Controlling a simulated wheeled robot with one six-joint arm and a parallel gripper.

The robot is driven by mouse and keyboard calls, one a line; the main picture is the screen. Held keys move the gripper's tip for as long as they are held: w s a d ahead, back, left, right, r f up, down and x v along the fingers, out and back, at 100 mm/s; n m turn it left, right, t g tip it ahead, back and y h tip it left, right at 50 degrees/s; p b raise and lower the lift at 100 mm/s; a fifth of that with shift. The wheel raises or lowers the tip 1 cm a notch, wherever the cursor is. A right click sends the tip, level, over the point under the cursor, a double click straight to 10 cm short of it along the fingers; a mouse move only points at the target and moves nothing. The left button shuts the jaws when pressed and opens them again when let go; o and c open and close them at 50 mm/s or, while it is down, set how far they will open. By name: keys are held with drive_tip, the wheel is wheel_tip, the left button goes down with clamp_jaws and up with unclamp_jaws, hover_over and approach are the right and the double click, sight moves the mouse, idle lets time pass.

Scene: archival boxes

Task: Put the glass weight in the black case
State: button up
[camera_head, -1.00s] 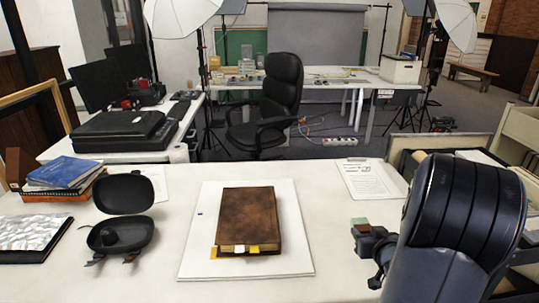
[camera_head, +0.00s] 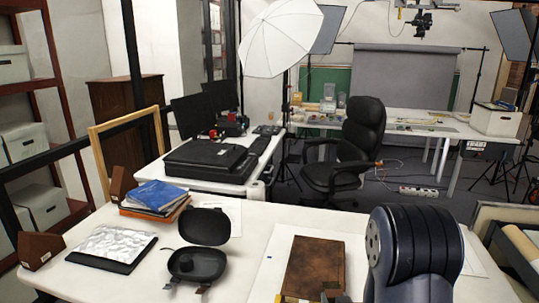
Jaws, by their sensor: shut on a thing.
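The black case (camera_head: 197,265) stands open on the left part of the white table, its lid (camera_head: 204,226) raised at the back. Its inside is dark. My arm rises at the lower right, and only a small part of my gripper (camera_head: 342,298) shows at the bottom edge, in front of the brown book and right of the case. My gripper is shut. In the earlier view it holds a small greenish block, which looks like the glass weight. Now the block is mostly cut off by the bottom edge or hidden.
The brown book (camera_head: 315,267) lies on a white board (camera_head: 270,270) right of the case. A silvery crinkled sheet on a dark panel (camera_head: 113,246) and stacked books (camera_head: 155,197) lie left of the case. Bare table separates the case from the board.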

drive_tip(key=shift+s+a+f, duration=0.1)
drive_tip(key=shift+s+a, duration=0.1)
drive_tip(key=shift+a, duration=0.7)
drive_tip(key=s+d+m+h+b, duration=0.1)
drive_tip(key=s+d+b, duration=0.2)
drive_tip(key=d, duration=1)
drive_tip(key=s+d+m+h+b, duration=0.1)
drive_tip(key=s+d+b, duration=0.3)
drive_tip(key=d, duration=1)
drive_tip(key=shift+d+r+m+h+b, duration=0.25)
drive_tip(key=shift+r+m+h+b, duration=0.1)
drive_tip(key=shift+h+b, duration=0.45)
drive_tip(key=shift+w, duration=0.1)
wheel_tip(320, 180, down, 10)
drive_tip(key=b, duration=0.3)
drive_tip(key=shift+r, duration=0.2)
